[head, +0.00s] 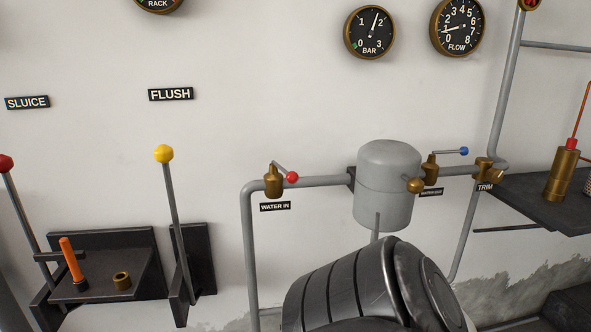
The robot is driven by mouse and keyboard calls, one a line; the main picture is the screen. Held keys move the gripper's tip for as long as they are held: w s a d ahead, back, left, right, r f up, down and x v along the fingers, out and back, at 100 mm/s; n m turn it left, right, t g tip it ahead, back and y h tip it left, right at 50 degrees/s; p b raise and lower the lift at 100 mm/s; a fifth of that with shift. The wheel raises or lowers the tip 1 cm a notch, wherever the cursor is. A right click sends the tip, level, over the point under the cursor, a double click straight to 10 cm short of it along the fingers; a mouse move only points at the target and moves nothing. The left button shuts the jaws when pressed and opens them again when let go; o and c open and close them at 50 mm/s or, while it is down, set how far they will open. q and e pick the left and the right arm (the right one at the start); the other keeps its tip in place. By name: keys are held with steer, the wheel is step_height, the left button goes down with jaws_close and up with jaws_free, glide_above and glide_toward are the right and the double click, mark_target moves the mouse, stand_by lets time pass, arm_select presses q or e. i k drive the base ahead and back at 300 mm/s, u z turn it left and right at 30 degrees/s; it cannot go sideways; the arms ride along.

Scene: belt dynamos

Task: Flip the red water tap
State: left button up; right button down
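The red water tap has a brass valve body (273,182) on a grey pipe, left of the grey tank. Its thin metal lever slants down to the right from the top of the valve and ends in a red ball knob (292,177). The tap is unobstructed in the head view. Neither of my grippers is in view, and nothing is seen touching the lever.
A second tap with a blue knob (463,151) is right of the tank (388,188). A yellow-knobbed FLUSH lever (165,154) and a red-knobbed SLUICE lever (5,163) stand at left. A dark shelf (530,197) is at right. The wall above the red tap is clear.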

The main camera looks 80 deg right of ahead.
mark_target(293, 177)
steer(key=k, duration=0.65)
steer(key=z, duration=0.9)
